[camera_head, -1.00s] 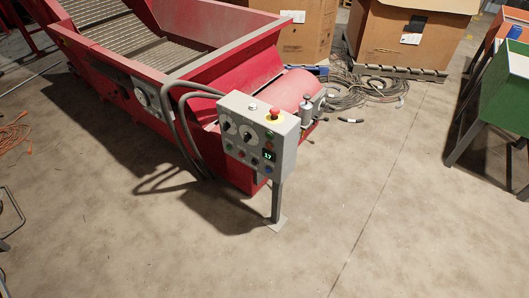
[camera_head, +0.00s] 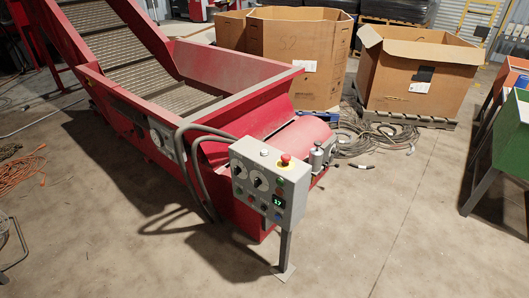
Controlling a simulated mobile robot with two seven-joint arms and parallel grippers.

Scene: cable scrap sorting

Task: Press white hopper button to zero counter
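A grey control box (camera_head: 270,188) stands on a post at the near end of the red hopper (camera_head: 215,110). A small white button (camera_head: 264,152) sits on its top face, left of a red mushroom button (camera_head: 285,158) on a yellow base. The front has dials, several small coloured buttons and a green-lit counter display (camera_head: 278,201) that seems to read 17. Neither gripper is in view, and nothing touches the box.
Grey conduits (camera_head: 192,165) loop from the box's left side to the hopper. Cables (camera_head: 375,135) lie on the floor near cardboard boxes (camera_head: 415,75) behind. A green bin (camera_head: 512,130) stands at right, orange cable (camera_head: 18,170) at left. The floor before the box is clear.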

